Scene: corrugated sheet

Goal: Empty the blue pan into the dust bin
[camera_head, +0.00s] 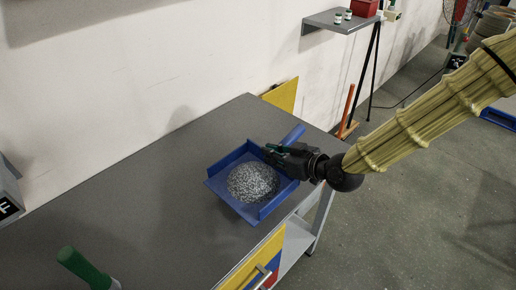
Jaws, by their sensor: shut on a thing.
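The blue pan (247,209) is at the right end of the grey workbench. It holds a rounded heap of grey granular material (253,182). Its blue handle (294,133) points to the upper right. My gripper (273,152) comes in from the right and is shut at the handle side of the pan; its fingertips partly hide where they hold. I cannot tell whether the pan rests on the bench or is slightly above it. I cannot make out a dust bin for certain in this view.
The grey workbench (130,200) is mostly bare to the left of the pan. A small shelf table (340,20) with a red box (364,8) stands at the back. Open floor (420,210) lies to the right.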

